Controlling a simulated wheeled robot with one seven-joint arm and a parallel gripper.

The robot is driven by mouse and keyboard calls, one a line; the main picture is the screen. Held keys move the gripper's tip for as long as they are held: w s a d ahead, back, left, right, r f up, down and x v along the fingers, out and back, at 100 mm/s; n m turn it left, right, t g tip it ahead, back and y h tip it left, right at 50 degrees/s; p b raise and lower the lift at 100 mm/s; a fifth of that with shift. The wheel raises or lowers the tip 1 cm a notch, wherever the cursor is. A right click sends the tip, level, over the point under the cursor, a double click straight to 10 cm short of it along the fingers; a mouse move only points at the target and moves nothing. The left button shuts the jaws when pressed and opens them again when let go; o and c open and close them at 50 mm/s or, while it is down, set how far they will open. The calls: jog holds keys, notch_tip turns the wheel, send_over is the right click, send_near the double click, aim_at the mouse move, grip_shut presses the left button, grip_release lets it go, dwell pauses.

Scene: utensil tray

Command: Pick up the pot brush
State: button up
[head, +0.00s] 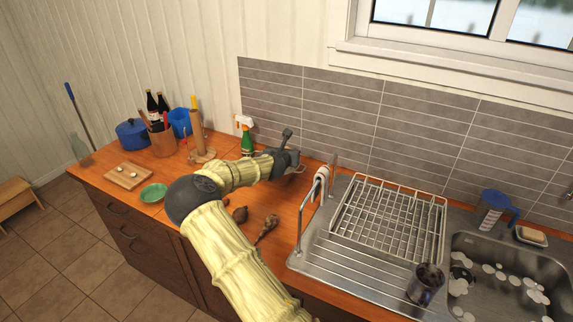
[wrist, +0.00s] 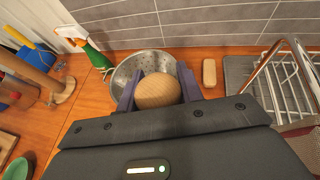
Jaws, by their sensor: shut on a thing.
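The pot brush (wrist: 158,91) shows in the wrist view as a round, light wooden top between the two dark fingers. My gripper (wrist: 157,88) is shut on it, with one finger on each side. Its underside is hidden, so I cannot tell whether it touches the counter. In the head view my gripper (head: 297,165) is over the counter near the tiled wall, left of the drying rack; the brush is not clear there.
A metal colander (wrist: 126,72) is just behind the brush. A tan block (wrist: 209,72) lies to its right. A green spray bottle (head: 247,143) stands behind my arm. The wire dish rack (head: 390,218) is to the right. Two brown items (head: 266,228) lie in front.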

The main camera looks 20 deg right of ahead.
jog(key=shift+r, duration=0.2)
dwell(0.5)
